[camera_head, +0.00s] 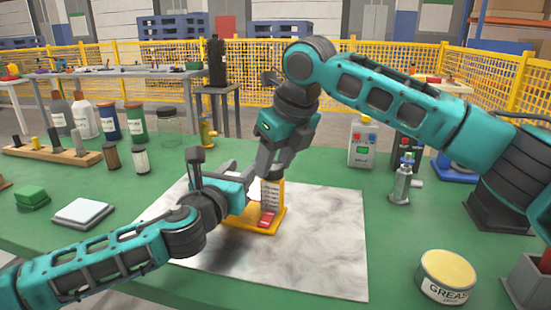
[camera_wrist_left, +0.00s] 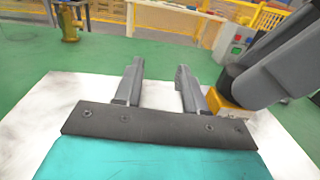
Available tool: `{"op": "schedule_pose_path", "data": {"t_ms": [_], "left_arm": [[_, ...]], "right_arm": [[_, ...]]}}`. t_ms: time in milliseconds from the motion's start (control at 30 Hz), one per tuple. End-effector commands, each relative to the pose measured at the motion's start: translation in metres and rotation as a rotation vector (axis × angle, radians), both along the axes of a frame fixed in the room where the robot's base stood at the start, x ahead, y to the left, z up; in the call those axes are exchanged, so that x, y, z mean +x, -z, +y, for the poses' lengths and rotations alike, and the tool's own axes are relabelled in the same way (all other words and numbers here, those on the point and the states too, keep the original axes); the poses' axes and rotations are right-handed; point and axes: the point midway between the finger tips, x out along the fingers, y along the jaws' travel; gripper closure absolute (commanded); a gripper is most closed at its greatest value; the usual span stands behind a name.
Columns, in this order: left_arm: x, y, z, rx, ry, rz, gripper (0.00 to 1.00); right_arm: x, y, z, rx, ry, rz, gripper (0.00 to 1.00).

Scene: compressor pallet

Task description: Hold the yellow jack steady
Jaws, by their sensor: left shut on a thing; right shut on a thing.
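The yellow jack (camera_head: 248,219) stands upright on the pale marbled mat (camera_head: 325,240), with a white label and a red patch on its front. My right gripper (camera_head: 268,168) points down from above and is shut on the jack's upper part, which its fingers hide. My left gripper (camera_head: 245,188) comes in low from the left beside the jack and is shut on it; the contact is not clear. In the left wrist view its fingers (camera_wrist_left: 160,88) stand apart, and part of the yellow jack (camera_wrist_left: 232,110) shows right of them, partly behind my right gripper.
A grease tin (camera_head: 447,277) stands at the front right. Bottles (camera_head: 108,122), a wooden rack (camera_head: 55,157) and a white block (camera_head: 84,213) are at left. The mat's right part is clear.

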Motion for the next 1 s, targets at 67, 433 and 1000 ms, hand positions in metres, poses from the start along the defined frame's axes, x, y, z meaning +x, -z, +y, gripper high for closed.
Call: {"op": "schedule_pose_path", "data": {"t_ms": [67,433,1000], "left_arm": [[-0.001,0.012,0.001,0.008,-0.003,0.022,1.0],[-0.001,0.012,0.001,0.008,-0.003,0.021,1.0],[-0.001,0.012,0.001,0.008,-0.002,0.021,1.0]], "right_arm": [[-0.002,0.0,0.003,0.004,-0.008,0.002,0.85],[-0.002,0.0,0.003,0.005,-0.008,0.001,0.44],[-0.005,-0.015,-0.003,0.003,-0.001,-0.003,0.29]]}}
